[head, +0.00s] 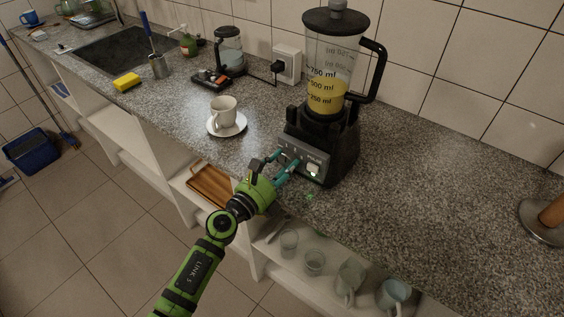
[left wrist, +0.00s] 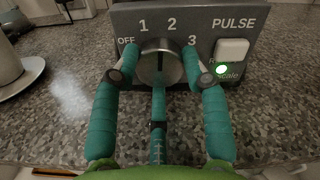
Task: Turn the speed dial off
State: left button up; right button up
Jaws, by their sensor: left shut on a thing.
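The black blender (head: 325,135) stands on the granite counter, its jug partly filled with yellow liquid. Its speed dial (left wrist: 161,60) is a round metallic knob on the grey front panel, marked OFF, 1, 2 and 3. A dark line on the knob stands about upright, below the gap between 1 and 2; I cannot tell the exact setting. My left gripper (head: 282,163) is at the panel, its teal fingers shut on the dial from both sides, with a third finger below. In the head view the fingers hide the dial. My right gripper is not in view.
A white pulse switch (left wrist: 233,50) and a lit green light (left wrist: 221,69) sit right of the dial. A cup (head: 223,110) on a saucer (head: 227,131) stands left of the blender. Glasses (head: 314,262) stand on the shelf below.

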pick_arm(q)
jog(key=n+p, duration=0.1)
jog(key=n, duration=0.2)
jog(key=n+p, duration=0.1)
jog(key=n, duration=0.2)
jog(key=shift+s+d+f, duration=0.15)
jog(key=shift+s+f, duration=0.05)
jog(key=n+p, duration=0.1)
jog(key=n, duration=0.2)
jog(key=shift+n, duration=0.4)
jog(key=shift+n+p, duration=0.6)
jog(key=shift+n, duration=0.9)
jog(key=o, duration=1.2)
jog(key=shift+d, duration=0.1)
jog(key=shift+c, duration=0.2)
jog(key=shift+r, duration=0.1)
